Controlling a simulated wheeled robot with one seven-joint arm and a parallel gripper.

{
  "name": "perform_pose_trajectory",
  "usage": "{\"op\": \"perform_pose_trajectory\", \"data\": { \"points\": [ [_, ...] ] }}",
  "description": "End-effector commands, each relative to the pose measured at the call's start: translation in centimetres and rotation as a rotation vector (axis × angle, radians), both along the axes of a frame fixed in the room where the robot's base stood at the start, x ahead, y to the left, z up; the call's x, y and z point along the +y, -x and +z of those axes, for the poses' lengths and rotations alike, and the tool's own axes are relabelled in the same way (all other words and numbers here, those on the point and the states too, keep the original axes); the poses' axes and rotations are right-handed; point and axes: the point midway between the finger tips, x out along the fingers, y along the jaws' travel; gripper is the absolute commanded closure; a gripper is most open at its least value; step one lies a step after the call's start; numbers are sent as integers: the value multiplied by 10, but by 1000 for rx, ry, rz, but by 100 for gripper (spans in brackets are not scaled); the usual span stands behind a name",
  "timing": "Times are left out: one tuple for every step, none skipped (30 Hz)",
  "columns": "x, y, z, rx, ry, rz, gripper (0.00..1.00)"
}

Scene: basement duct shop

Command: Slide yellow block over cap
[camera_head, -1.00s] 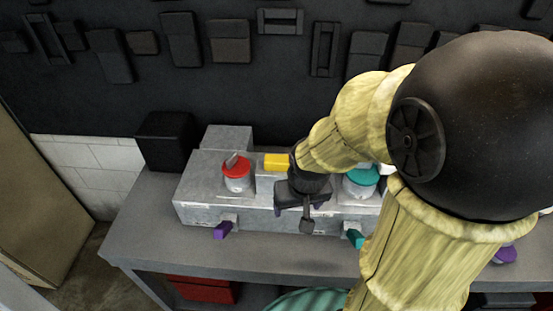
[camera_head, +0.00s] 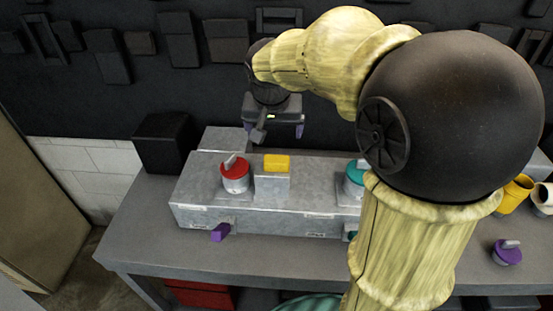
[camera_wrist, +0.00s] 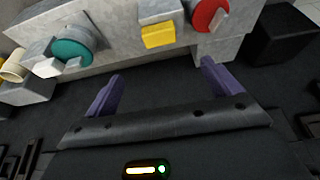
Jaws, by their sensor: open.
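The yellow block (camera_head: 277,163) sits at the top of a grey upright piece on the long grey metal housing, just right of a round red-topped knob (camera_head: 234,168). A teal-topped knob (camera_head: 354,175) stands farther right, partly hidden by my arm. I cannot tell which part is the cap. My gripper (camera_head: 273,131) is raised behind the yellow block, near the back wall, open and empty. In the wrist view, the yellow block (camera_wrist: 158,36) lies beyond the open purple fingers (camera_wrist: 161,72), apart from them.
A black box (camera_head: 165,142) stands on the bench at the back left. A purple tab (camera_head: 220,232) sticks out of the housing's front. Yellow and white cups (camera_head: 515,193) and a purple-topped item (camera_head: 507,252) are at the right.

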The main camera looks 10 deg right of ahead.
Motion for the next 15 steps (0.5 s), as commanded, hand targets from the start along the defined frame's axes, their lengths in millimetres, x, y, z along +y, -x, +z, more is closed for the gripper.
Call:
{"op": "perform_pose_trajectory", "data": {
  "points": [
    [-1, -1, -3, 3, 1, -1, 10],
    [-1, -2, -5, 3, 1, -1, 10],
    [-1, -3, -8, 2, 1, -1, 10],
    [-2, -4, -11, 3, 1, -1, 10],
    [-2, -6, -15, 4, 1, -1, 10],
    [-3, -8, -20, 5, 2, 0, 10],
    [-4, -9, -25, 6, 1, 0, 10],
    [-4, -11, -29, 6, 1, 0, 10],
    [-5, -14, -36, 6, 1, 0, 10],
    [-6, -16, -41, 6, 1, -1, 10],
    [-6, -17, -46, 5, 1, 0, 10],
    [-7, -20, -52, 7, 1, 0, 10],
    [-8, -22, -57, 6, 1, 1, 10],
    [-8, -24, -62, 6, 2, 1, 10],
    [-9, -26, -68, 6, 1, 0, 10]
  ]
}}
